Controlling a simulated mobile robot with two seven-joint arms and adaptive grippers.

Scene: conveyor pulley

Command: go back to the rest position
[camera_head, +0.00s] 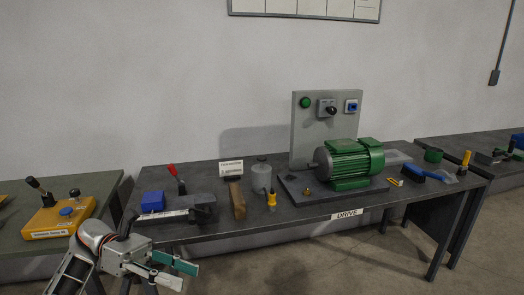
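My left gripper (184,276) is at the bottom left, in front of the drive table's front edge. Its two fingers point right and stand apart, with nothing visible between them. One finger shows a teal pad. The gripper appears clear of the table and its objects. My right gripper is not in view.
The dark drive table (300,218) holds a green motor (352,161), a grey control panel (325,130), a blue block (152,201), a wooden-handled tool (237,201), a grey cylinder (261,178) and a blue brush (428,173). A yellow box (58,218) stands on the left table.

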